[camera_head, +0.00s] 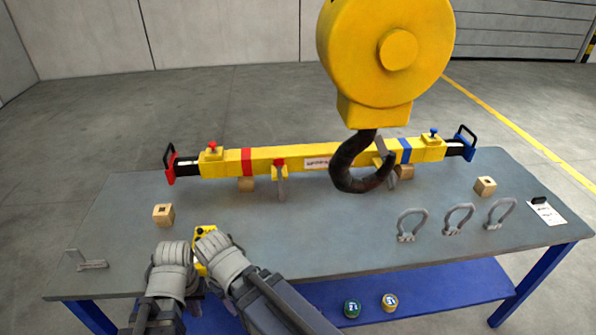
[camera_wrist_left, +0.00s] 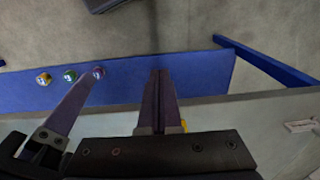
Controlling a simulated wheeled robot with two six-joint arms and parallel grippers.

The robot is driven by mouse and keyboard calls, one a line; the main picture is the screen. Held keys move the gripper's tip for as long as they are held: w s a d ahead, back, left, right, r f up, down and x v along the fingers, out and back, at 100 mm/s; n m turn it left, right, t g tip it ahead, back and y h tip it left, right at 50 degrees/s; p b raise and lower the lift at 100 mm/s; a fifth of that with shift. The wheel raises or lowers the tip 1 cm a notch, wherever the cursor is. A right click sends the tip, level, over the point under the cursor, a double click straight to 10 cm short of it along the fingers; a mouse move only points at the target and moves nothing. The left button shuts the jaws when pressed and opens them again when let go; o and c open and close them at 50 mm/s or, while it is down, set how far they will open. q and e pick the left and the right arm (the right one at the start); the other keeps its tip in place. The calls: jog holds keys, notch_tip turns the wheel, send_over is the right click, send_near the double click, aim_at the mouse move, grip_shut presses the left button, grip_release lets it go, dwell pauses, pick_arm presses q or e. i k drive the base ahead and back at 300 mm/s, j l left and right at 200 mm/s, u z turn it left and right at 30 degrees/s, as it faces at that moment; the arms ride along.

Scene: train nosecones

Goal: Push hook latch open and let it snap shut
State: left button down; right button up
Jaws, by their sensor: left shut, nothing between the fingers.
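The dark crane hook (camera_head: 347,168) hangs from a big yellow hook block (camera_head: 370,60) above the table. Its grey latch (camera_head: 383,157) spans the hook's mouth and looks closed. My left gripper (camera_wrist_left: 160,75) is shut and empty in the left wrist view, its fingers over the table's front edge and the blue shelf. It is low at the front left, far from the hook. In the head view my arms hide most of both grippers. A yellow object (camera_head: 204,232) shows between my arms; whether my right gripper touches it is hidden.
A yellow spreader beam (camera_head: 265,160) lies across the grey table (camera_head: 300,235), behind the hook. Several wooden blocks, one at the left (camera_head: 163,215), and grey shackles (camera_head: 458,218) stand around it. A metal bracket (camera_head: 85,262) lies at the front left. The table's middle front is clear.

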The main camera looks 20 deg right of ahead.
aim_at(381, 147)
jog(key=j+z, duration=0.2)
jog(key=z, duration=1.4)
jog(key=k+j, duration=0.1)
jog(key=k, duration=0.2)
jog(key=i+l, duration=0.1)
jog(key=l, duration=1)
jog(key=i+l, duration=0.15)
jog(key=l, duration=0.35)
jog(key=i+l, duration=0.1)
jog(key=l, duration=0.45)
jog(key=z, duration=0.05)
